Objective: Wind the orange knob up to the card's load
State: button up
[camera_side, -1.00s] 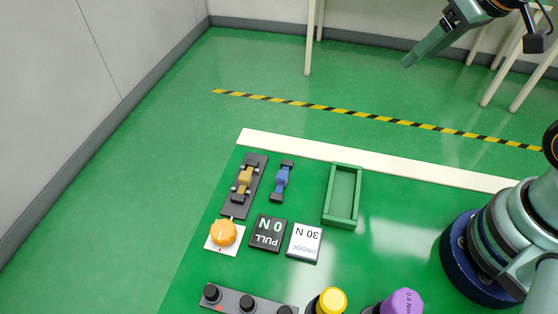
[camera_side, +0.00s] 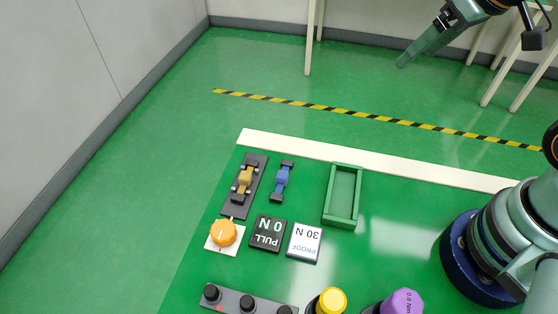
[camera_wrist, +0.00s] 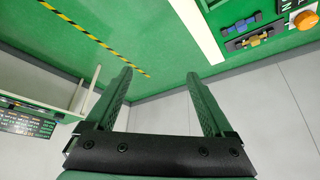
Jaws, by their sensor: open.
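The orange knob (camera_side: 223,232) sits on a white plate at the left of the green bench, with a pale line on its top. It also shows at the top right of the wrist view (camera_wrist: 305,19). A white card (camera_side: 304,243) reads "PROOF 30 N", upside down in the side view. Beside it a dark display (camera_side: 267,233) reads "PULL 0 N". A yellow piece (camera_side: 245,180) sits in a dark fixture (camera_side: 237,205) behind the knob. My gripper (camera_side: 402,64) is open and empty, high beyond the bench's far edge and well away from the knob; its spread fingers show in the wrist view (camera_wrist: 160,85).
A blue piece on dark ends (camera_side: 282,181) and an empty green tray (camera_side: 327,205) stand right of the fixture. A black-knobbed strip (camera_side: 232,299), a yellow cap (camera_side: 333,300) and a purple cap (camera_side: 402,301) line the front. A pale strip (camera_side: 290,145) edges the bench.

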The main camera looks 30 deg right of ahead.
jog(key=w+a+n+g+y, duration=0.1)
jog(key=w+a+n+g, duration=0.1)
jog(key=w+a+n, duration=0.45)
jog(key=n+g+h, duration=0.1)
jog(key=n+g, duration=0.3)
jog(key=n, duration=1.4)
send_over(222, 230)
notch_tip(222, 230, down, 11)
notch_tip(222, 230, down, 12)
jog(key=shift+f, duration=0.2)
grip_shut()
jog(key=c, duration=1.4)
grip_release()
